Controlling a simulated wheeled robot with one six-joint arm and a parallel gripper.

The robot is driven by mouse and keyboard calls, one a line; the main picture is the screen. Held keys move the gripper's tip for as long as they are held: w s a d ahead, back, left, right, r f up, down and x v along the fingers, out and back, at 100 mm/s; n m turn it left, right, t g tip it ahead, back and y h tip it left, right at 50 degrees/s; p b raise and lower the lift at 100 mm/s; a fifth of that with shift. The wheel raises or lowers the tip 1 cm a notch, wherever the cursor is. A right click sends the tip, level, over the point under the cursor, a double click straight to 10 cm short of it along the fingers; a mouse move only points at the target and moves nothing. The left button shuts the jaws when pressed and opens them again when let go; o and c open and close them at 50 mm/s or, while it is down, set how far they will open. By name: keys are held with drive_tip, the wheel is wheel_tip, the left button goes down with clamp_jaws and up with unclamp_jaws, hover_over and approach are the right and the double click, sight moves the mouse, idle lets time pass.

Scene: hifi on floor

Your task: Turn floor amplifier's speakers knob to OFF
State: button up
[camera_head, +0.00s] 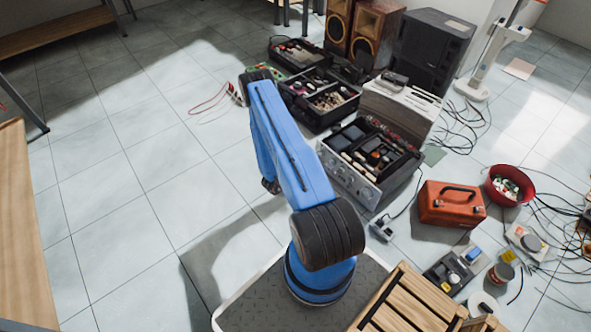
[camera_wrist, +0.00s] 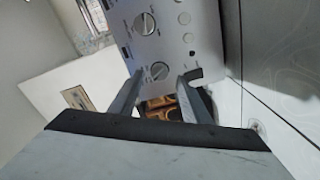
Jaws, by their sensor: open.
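The floor amplifier is probably the silver-fronted unit (camera_head: 348,184) with an open top in the head view. Its silver front panel (camera_wrist: 178,22) fills the upper middle of the wrist view, turned sideways. It carries a larger round knob (camera_wrist: 145,24) and another knob (camera_wrist: 159,71) below it, each with a pointer bar. The labels are too small to read, so I cannot tell which is the speakers knob. My gripper (camera_wrist: 161,80) is open, with its two fingertips on either side of the lower knob; contact cannot be told.
Black open cases (camera_head: 318,100) lie behind the amplifier. An orange toolbox (camera_head: 452,204), a red bowl (camera_head: 510,186) and loose cables lie to the right. A wooden crate (camera_head: 415,305) is near the front.

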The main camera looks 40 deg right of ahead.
drive_tip(key=w+a, duration=0.1)
drive_tip(key=a, duration=1.3)
drive_tip(key=shift+w+a, duration=0.25)
drive_tip(key=shift+a, duration=0.05)
